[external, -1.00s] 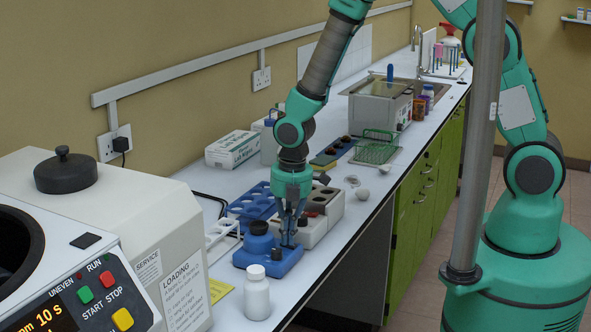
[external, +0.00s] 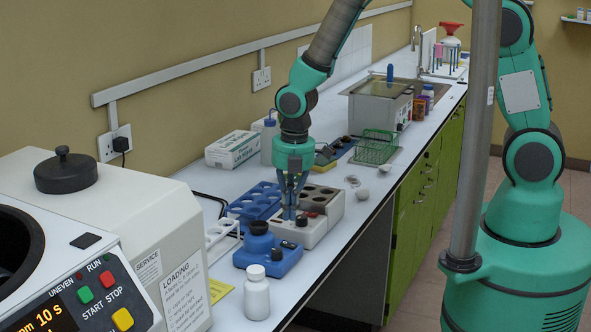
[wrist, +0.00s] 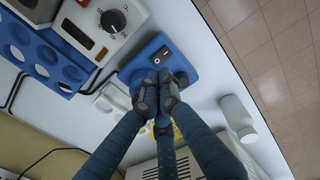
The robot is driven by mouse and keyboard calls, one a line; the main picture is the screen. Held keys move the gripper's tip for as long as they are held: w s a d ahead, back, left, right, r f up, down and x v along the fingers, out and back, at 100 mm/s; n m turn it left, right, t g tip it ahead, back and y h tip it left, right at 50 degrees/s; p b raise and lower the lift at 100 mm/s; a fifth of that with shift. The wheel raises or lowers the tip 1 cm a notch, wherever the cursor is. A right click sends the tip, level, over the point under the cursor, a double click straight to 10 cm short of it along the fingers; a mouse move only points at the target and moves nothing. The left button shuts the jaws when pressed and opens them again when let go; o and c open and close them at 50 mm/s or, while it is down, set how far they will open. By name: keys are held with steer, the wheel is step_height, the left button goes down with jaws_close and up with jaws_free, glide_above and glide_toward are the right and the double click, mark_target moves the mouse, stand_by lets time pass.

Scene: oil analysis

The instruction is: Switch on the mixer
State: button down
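The mixer is a small blue unit (external: 280,262) with a black cup top (external: 259,227) on the bench. It also shows in the wrist view (wrist: 195,55), where a black rocker switch (wrist: 163,56) sits on its face; I cannot tell whether it is on. A dark knob shows beside the fingertips. My gripper (external: 290,217) points down above and just behind the mixer, apart from it. In the wrist view my gripper's fingertips (wrist: 159,84) are together, empty, and hide part of the mixer, including its cup.
A white heating block (external: 318,220) with a dial stands close behind the mixer, with a blue rack (external: 254,204) to its left. A white bottle (external: 257,295) stands in front. A white centrifuge (external: 130,215) fills the left foreground. The bench's right edge is close.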

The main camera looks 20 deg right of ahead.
step_height(320, 180, up, 7)
stand_by(0.4)
steer(key=shift+s+d, duration=0.1)
steer(key=shift+d, duration=0.05)
stand_by(0.4)
steer(key=w+d+r+m+t+b, duration=0.1)
steer(key=w+d+r+m+b, duration=0.15)
steer(key=d+r+m, duration=0.6)
steer(key=w+d+r+m+t+b, duration=0.1)
steer(key=w+d+r+m, duration=0.4)
steer(key=d, duration=0.7)
steer(key=s+d+r+m+t+b, duration=0.1)
steer(key=s+d+r+m, duration=0.3)
steer(key=d, duration=0.6)
steer(key=s+d+r+m+t+b, duration=0.2)
steer(key=s+d+r+m+b, duration=0.1)
steer(key=s+d+m, duration=0.6)
steer(key=shift+s+d+r+h+b, duration=0.35)
steer(key=shift+d+r, duration=0.35)
steer(key=shift+d, duration=0.35)
steer(key=c, duration=2.5)
jaws_free()
steer(key=shift+m, duration=0.25)
